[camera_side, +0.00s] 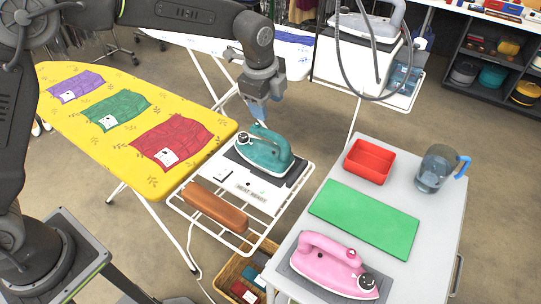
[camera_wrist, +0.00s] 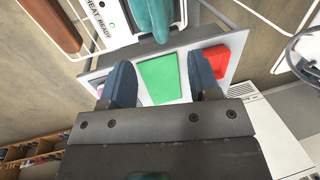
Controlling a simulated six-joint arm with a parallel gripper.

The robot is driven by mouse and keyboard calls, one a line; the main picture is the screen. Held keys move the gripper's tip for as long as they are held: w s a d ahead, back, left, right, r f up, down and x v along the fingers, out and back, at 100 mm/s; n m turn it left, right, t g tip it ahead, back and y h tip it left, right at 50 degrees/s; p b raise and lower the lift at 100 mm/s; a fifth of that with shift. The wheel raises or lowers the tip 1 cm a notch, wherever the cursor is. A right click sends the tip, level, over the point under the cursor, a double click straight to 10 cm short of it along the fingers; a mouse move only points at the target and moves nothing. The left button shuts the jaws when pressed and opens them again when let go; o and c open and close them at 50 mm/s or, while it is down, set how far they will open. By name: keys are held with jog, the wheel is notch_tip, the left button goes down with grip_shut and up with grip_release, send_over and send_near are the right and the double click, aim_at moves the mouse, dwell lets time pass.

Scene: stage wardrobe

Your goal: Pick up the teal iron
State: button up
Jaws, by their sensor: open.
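The teal iron (camera_side: 268,155) sits on a dark rest pad on the white wire rack at the end of the yellow ironing board. In the wrist view only part of the teal iron (camera_wrist: 153,16) shows at the top edge. My gripper (camera_side: 260,112) hangs just above the iron's handle in the side view. From the side I cannot tell whether it touches the handle. In the wrist view my gripper (camera_wrist: 163,82) has its two blue-grey fingers spread wide with nothing between them.
A brown wooden block (camera_side: 215,207) lies on the rack beside the iron. A grey cart (camera_side: 400,275) at right holds a pink iron (camera_side: 330,262), green mat (camera_side: 365,218), red bin (camera_side: 369,162) and clear jug (camera_side: 434,170). Folded cloths lie on the yellow board (camera_side: 70,118).

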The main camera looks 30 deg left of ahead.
aim_at(273, 134)
jog(key=f, duration=0.4)
jog(key=w+f, duration=0.1)
jog(key=f, duration=0.1)
jog(key=shift+w+f, duration=0.1)
jog(key=shift+f, duration=0.25)
jog(key=shift+w+d+f, duration=0.1)
jog(key=shift+w+f, duration=0.1)
jog(key=shift+f, duration=0.7)
jog(key=shift+w+d+f, duration=0.1)
jog(key=shift+w+f, duration=0.05)
jog(key=shift+f, duration=0.7)
jog(key=shift+w+f, duration=0.2)
jog(key=shift+f, duration=0.7)
jog(key=shift+r, duration=0.1)
grip_shut()
